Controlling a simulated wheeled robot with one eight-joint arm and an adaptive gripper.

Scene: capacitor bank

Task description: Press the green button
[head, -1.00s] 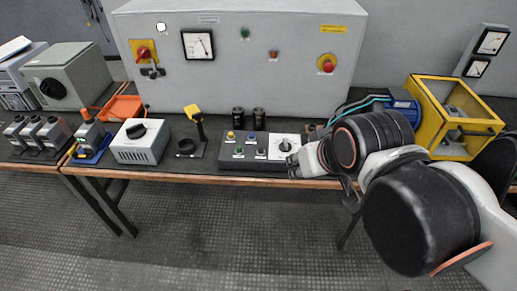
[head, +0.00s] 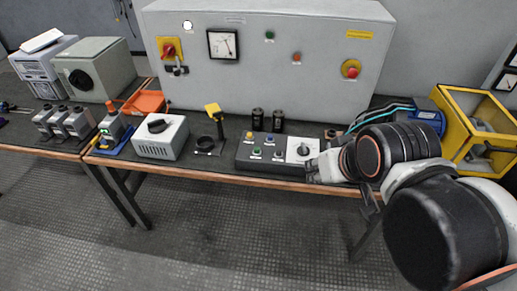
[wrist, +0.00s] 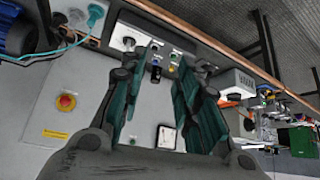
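The green button (head: 257,152) sits in the front row on the left part of a dark control box (head: 246,165) near the bench's front edge. Yellow, blue and black buttons are beside it, and a white-plated rotary knob (head: 303,150) is at the box's right end. My gripper (head: 320,167) is at the box's right end, near the knob and to the right of the green button. In the wrist view my gripper (wrist: 162,62) shows two teal-padded fingers spread apart with nothing held between them. The box lies beyond the fingertips there; I cannot pick out the green button clearly.
Two black cylinders (head: 267,120) stand behind the box. A yellow-topped lever (head: 212,109) and a grey dial box (head: 160,138) stand to its left. A large grey cabinet (head: 280,85) stands behind, with another green light or button (head: 270,35). A yellow-framed unit (head: 470,122) is right.

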